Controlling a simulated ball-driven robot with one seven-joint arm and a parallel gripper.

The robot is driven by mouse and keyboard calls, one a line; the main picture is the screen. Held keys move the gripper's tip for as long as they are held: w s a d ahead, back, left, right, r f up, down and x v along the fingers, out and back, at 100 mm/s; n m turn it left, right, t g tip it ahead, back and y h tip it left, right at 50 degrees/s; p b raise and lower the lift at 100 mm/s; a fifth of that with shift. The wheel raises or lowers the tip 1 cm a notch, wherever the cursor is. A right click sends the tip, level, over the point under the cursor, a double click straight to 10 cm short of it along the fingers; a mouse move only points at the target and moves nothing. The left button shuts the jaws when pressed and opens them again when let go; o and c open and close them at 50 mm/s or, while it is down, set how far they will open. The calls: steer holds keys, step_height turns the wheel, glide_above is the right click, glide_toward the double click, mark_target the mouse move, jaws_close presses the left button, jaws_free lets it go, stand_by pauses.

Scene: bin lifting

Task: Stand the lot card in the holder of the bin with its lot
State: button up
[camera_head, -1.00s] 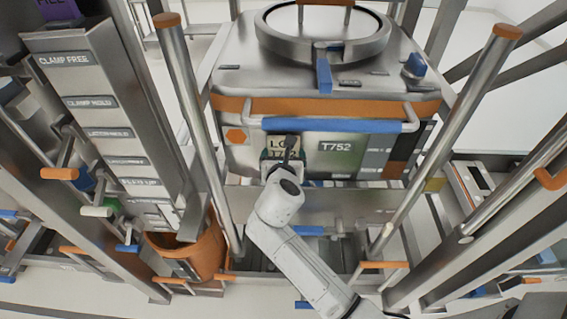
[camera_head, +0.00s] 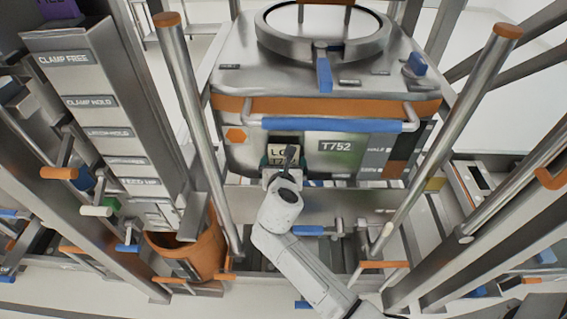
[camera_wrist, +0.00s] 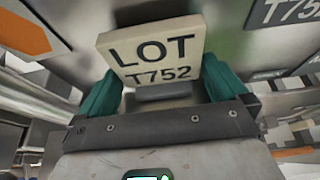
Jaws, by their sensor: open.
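The lot card (camera_head: 284,153) is a cream plate reading LOT T752. It stands at the front of the steel bin (camera_head: 240,160), whose label (camera_head: 337,146) also reads T752. In the wrist view the card (camera_wrist: 152,50) leans a little, with a grey piece below it that may be the holder; its lower edge is partly hidden. My gripper (camera_head: 283,168) is open, with one green finger on each side of the card's lower part. In the wrist view the fingers of my gripper (camera_wrist: 160,90) look spread apart; whether either touches the card is unclear.
A blue bar (camera_head: 335,125) crosses the bin front just above the card. Steel posts with orange caps (camera_head: 167,20) flank the bin. An orange bucket (camera_head: 190,253) stands at the lower left, beside a column of labelled levers (camera_head: 85,103).

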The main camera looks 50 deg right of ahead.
steer(key=v, duration=1.2)
steer(key=s+a+f+m+g+y, duration=0.3)
steer(key=s+f+m+y, duration=0.2)
steer(key=s+m, duration=0.4)
steer(key=s+a+f+m+g+y, duration=0.3)
steer(key=s+f+m, duration=0.4)
steer(key=m, duration=1)
steer(key=s+g+y, duration=0.1)
steer(key=s+y, duration=0.1)
steer(key=s, duration=0.1)
steer(key=shift+s+y, duration=0.25)
steer(key=shift+y, duration=0.05)
steer(key=shift+a, duration=0.1)
